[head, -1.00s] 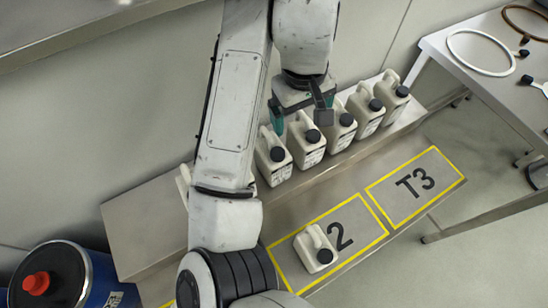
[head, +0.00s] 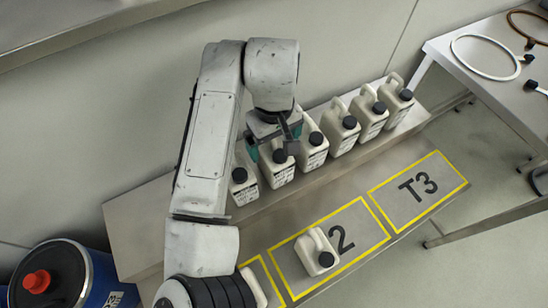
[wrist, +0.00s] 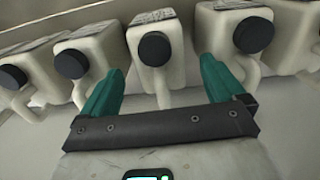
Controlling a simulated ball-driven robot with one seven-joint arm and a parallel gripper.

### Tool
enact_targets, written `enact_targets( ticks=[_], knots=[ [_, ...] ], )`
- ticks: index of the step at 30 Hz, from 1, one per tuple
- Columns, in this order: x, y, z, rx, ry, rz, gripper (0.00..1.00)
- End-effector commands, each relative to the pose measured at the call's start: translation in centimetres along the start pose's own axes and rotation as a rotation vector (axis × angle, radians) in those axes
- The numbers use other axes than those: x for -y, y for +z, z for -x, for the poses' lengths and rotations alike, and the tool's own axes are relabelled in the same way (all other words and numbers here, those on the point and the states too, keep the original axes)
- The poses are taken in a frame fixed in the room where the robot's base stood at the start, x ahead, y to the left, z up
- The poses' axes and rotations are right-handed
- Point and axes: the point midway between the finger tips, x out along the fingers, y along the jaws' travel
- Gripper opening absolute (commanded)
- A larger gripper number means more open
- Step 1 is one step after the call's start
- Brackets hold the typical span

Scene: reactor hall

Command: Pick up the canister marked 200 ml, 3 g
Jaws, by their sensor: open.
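Several cream canisters with black caps stand in a row on the raised ledge, including a far-left one (head: 243,190), one under my gripper (head: 276,172), one to its right (head: 313,152) and a far-right one (head: 397,103). Their labels are too small or slanted to read, so I cannot tell which says 200 ml, 3 g. My gripper (head: 272,150) is open and empty above the row. In the wrist view, one canister (wrist: 155,75) lies ahead between the teal fingers (wrist: 161,72), with neighbours (wrist: 90,60) (wrist: 228,50) close on either side.
Another canister (head: 312,255) stands in the yellow-framed area marked 2, and one more (head: 253,288) is partly hidden by my arm. A blue drum (head: 70,280) stands at lower left, and a table with rings (head: 465,75) at upper right.

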Motion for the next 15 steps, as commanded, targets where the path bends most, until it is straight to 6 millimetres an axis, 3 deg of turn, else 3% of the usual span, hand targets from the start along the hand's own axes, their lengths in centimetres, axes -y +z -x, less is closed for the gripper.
enact_targets(
  ticks=[6,13,15],
  knots=[
    [0.0,0.0,-2.2,0.000,0.000,0.000,0.96],
    [0.0,0.0,-2.3,-0.001,0.000,-0.001,0.96],
    [0.0,0.0,-2.3,-0.001,0.000,-0.001,0.90]
  ],
)
